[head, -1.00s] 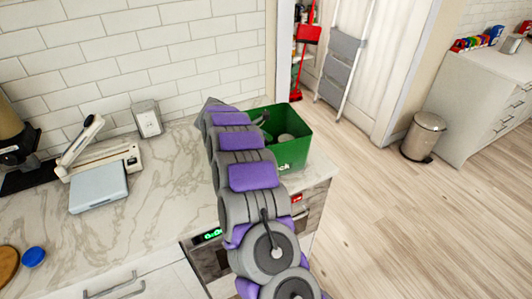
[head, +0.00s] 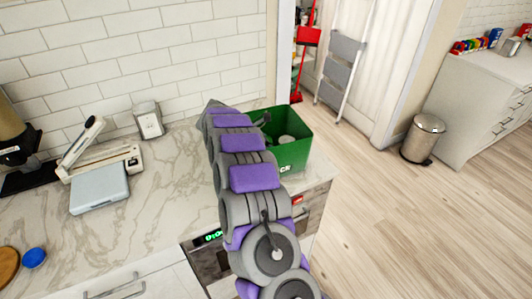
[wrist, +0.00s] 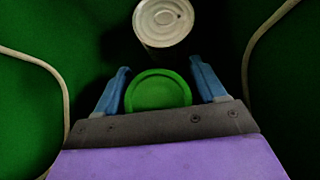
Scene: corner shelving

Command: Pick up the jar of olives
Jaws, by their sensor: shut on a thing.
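In the wrist view, a round green lid (wrist: 158,90), seen from above, sits between the two blue fingers of my gripper (wrist: 160,88). It appears to top the jar of olives; the jar's body and label are hidden beneath it. The fingers are shut on the jar from both sides. The jar is inside the green box (head: 293,157), whose green walls surround the wrist view. In the head view my arm reaches to the box and hides the jar.
A metal can (wrist: 163,20) stands in the box just beyond the jar. The box sits at the right end of the marble counter (head: 150,220), by the tiled wall. A white toaster-like device (head: 147,119) and a scale (head: 98,187) stand further left.

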